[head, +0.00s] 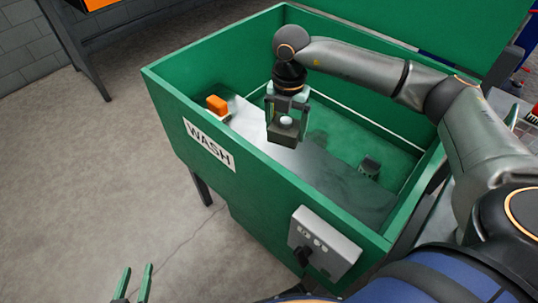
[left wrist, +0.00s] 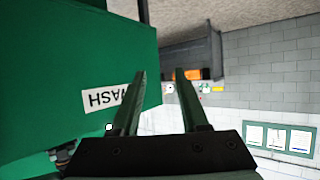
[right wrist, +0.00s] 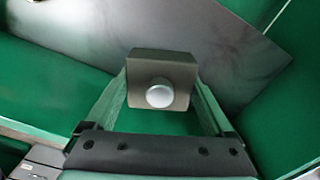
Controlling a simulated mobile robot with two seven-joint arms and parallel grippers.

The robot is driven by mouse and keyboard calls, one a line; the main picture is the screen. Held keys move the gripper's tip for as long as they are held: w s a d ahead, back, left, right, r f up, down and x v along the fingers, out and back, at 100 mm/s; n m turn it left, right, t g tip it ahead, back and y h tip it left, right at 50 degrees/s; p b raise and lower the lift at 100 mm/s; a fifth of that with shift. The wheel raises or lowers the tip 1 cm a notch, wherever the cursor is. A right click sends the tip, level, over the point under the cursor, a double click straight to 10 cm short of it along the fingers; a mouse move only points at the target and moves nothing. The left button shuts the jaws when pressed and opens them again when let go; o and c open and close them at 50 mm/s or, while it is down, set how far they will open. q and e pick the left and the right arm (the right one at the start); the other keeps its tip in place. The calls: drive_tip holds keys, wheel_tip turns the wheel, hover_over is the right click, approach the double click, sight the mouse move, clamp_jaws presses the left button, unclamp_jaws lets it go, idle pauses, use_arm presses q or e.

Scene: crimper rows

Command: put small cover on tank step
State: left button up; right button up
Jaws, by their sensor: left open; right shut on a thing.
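The small cover (head: 282,136) is a dark grey square piece with a pale round knob. My right gripper (head: 287,118) is shut on it inside the green wash tank (head: 205,110). In the right wrist view the cover (right wrist: 150,65) sits between the fingertips with its knob facing the camera. The grey tank step (head: 249,121) lies behind and below the cover; I cannot tell whether they touch. My left gripper (head: 135,277) is open and empty outside the tank, at the bottom left. The left wrist view shows its two fingers apart (left wrist: 160,75).
An orange-topped item (head: 217,104) rests at the tank's left end. A small dark object (head: 370,167) stands toward the tank's right end. A grey switch box (head: 325,243) is on the tank's front. The floor at left is clear.

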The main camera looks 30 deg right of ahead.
drive_tip(key=m, duration=0.1)
drive_tip(key=f+m, duration=0.1)
drive_tip(key=m, duration=0.1)
drive_tip(key=shift+w+d+f+m+b, duration=0.2)
drive_tip(key=shift+w+d+m+b, duration=0.1)
drive_tip(key=shift+d+b, duration=0.1)
drive_tip(key=shift+f, duration=0.25)
drive_tip(key=b, duration=0.1)
hover_over(285, 162)
wheel_tip(285, 162, down, 6)
drive_tip(key=shift+r, duration=0.15)
wheel_tip(285, 162, down, 3)
drive_tip(key=shift+f+b, duration=0.2)
drive_tip(key=shift+b, duration=0.35)
use_arm(q)
drive_tip(key=w+r+m+t+h, duration=0.1)
drive_tip(key=r+t, duration=0.1)
drive_tip(key=r, duration=0.4)
drive_tip(key=w+r+m+t, duration=0.1)
drive_tip(key=w+r+t, duration=0.1)
drive_tip(key=r, duration=0.4)
drive_tip(key=shift+w+d+t+h, duration=0.25)
drive_tip(key=shift+t+h, duration=0.15)
drive_tip(key=shift+t, duration=0.4)
use_arm(e)
drive_tip(key=shift+a+f, duration=0.1)
drive_tip(key=shift+f, duration=0.1)
